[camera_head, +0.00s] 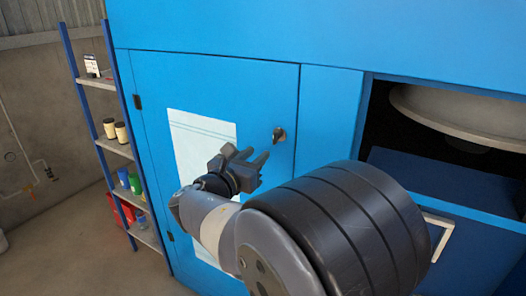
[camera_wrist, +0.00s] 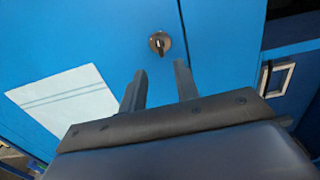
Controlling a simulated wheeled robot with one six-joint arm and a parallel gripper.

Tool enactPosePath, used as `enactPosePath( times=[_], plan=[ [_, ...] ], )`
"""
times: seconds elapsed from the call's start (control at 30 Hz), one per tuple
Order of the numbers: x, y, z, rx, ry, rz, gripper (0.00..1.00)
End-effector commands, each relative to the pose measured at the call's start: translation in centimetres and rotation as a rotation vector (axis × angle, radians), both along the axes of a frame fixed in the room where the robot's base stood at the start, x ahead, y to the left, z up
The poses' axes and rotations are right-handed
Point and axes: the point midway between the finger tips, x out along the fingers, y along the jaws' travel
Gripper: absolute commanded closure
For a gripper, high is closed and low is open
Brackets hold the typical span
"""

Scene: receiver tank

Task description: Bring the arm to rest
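My gripper (camera_head: 248,158) is in front of the blue cabinet door (camera_head: 220,88), close to its lock with a key or handle (camera_head: 279,134). In the wrist view, the two fingers of my gripper (camera_wrist: 161,82) stand apart with nothing between them. The lock (camera_wrist: 160,43) shows just beyond the fingertips, and a gap of blue door lies between. The door looks shut. My arm reaches up from the lower right in the head view and hides part of the cabinet front.
A white sheet (camera_head: 190,140) is on the door. A shelf rack (camera_head: 117,147) with cans and bottles stands at the left. At the right, an open bay holds a grey round tank (camera_head: 465,112), and a pale square handle (camera_head: 440,236) is below. Floor (camera_head: 80,255) shows clear at lower left.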

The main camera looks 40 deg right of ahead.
Motion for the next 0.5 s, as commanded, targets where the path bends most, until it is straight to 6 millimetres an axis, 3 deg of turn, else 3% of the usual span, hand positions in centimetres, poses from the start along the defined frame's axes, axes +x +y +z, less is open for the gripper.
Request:
enactPosePath(
  times=[0.2, 0.5],
  plan=[
    [-0.58, 1.38, -0.04, 0.000, 0.000, 0.001, 0.70],
    [-0.64, 1.44, -0.02, 0.001, 0.000, -0.001, 0.70]
  ],
)
